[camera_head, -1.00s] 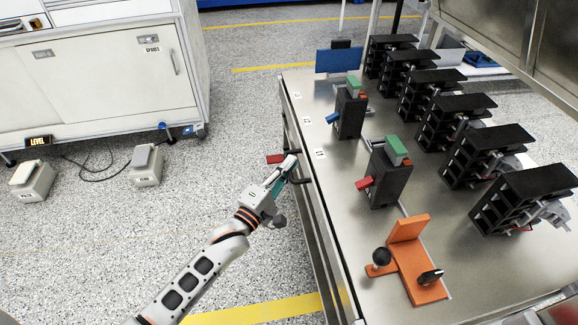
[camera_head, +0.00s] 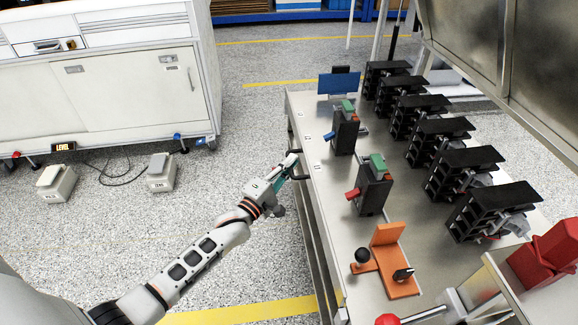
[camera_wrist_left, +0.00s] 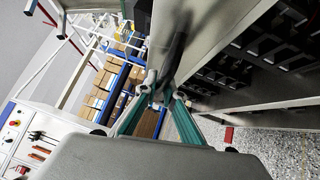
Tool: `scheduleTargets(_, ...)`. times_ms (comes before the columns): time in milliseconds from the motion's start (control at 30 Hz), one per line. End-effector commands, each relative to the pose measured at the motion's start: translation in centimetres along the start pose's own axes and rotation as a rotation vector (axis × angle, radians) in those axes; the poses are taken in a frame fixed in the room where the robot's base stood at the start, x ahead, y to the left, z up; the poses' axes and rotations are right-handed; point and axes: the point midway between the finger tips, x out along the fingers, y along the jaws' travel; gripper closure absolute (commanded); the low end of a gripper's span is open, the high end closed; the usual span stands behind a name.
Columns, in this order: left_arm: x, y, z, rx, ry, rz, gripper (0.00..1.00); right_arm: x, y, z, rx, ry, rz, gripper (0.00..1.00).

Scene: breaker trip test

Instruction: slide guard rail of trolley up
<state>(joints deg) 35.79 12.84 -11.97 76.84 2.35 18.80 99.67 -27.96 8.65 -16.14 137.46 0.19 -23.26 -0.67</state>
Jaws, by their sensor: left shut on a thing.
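The steel-topped trolley (camera_head: 335,215) stands right of centre in the head view. A dark rail (camera_head: 301,178) runs along its left side, below the top's edge. My left gripper (camera_head: 291,168) reaches this side from the left and is shut on the rail. In the left wrist view, the green fingers of the gripper (camera_wrist_left: 160,92) close around the near end of the dark rail (camera_wrist_left: 173,56), beside a broad pale panel. The fingers partly hide the grip. My right gripper is not in view.
On the trolley stand black breaker units (camera_head: 490,207), two smaller units with red (camera_head: 374,190) and blue levers, and an orange fixture (camera_head: 388,262). A red box (camera_head: 548,257) is at lower right. A white cabinet (camera_head: 120,85) and pedals stand left.

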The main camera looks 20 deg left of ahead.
Motion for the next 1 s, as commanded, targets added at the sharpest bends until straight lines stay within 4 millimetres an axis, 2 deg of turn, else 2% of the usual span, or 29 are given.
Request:
scheduleTargets(33, 0.3, 0.8, 0.1, -0.003, -0.003, 0.015, 1.00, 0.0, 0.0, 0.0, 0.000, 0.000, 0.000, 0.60)
scheduleTargets(200, 0.3, 0.8, 0.1, -0.003, -0.003, 0.017, 1.00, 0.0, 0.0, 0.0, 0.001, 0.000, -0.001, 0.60)
scheduleTargets(233, 0.3, 0.8, 0.1, -0.003, -0.003, 0.017, 0.84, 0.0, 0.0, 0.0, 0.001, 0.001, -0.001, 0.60)
scheduleTargets(267, 0.3, 0.8, 0.1, -0.003, -0.003, 0.017, 0.76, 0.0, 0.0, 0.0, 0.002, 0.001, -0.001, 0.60)
scheduleTargets(300, 0.3, 0.8, 0.1, -0.002, -0.002, 0.016, 0.74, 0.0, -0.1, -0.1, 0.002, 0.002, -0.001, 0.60)
scheduleTargets(667, -0.1, 0.3, 0.0, -0.002, -0.001, 0.008, 0.74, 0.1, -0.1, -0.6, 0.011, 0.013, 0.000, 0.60)
scheduleTargets(867, -2.6, 0.2, 0.0, -0.001, 0.000, 0.006, 0.74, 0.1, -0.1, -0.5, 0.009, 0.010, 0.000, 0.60)
scheduleTargets(1000, -5.5, 0.2, 0.0, 0.000, 0.000, 0.005, 0.74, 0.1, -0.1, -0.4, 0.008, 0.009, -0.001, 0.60)
